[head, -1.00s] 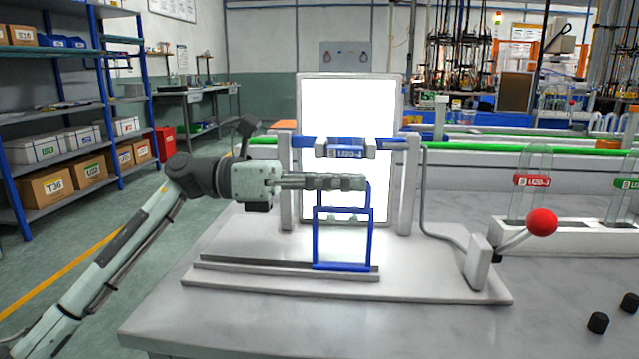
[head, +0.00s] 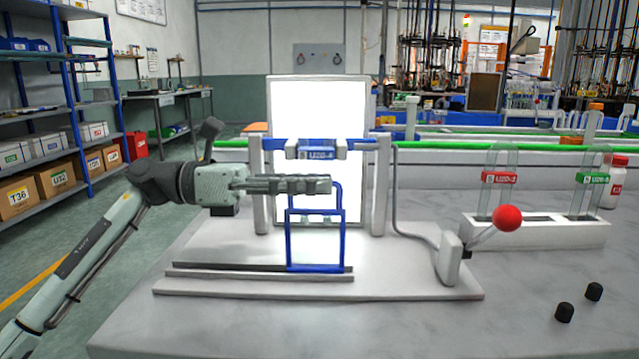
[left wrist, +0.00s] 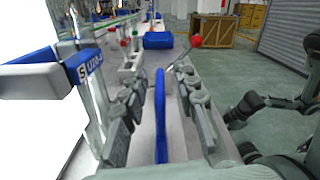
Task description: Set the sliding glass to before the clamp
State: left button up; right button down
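The sliding glass is in a blue frame (head: 317,269) with a raised handle, standing at the right end of a low rail (head: 260,267). It stands in front of the clamp (head: 318,148), a blue holder between two grey posts. My left gripper (head: 328,184) comes in from the left at handle height, above the lower frame. In the left wrist view its fingers are apart, with the blue handle (left wrist: 161,115) between them and a gap on both sides. A dark arm part, likely my right arm, shows at that view's right; its gripper state is unclear.
A bright white panel (head: 345,105) stands behind the clamp. A lever with a red ball (head: 507,218) is at the right of the base plate. A white rack (head: 535,231) holds labelled glass pieces, and two black caps (head: 565,312) lie in front of it.

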pick_arm(q)
jog(key=a, duration=1)
jog(key=shift+w+a, duration=0.15)
jog(key=shift+a, duration=0.2)
jog(key=shift+a, duration=0.1)
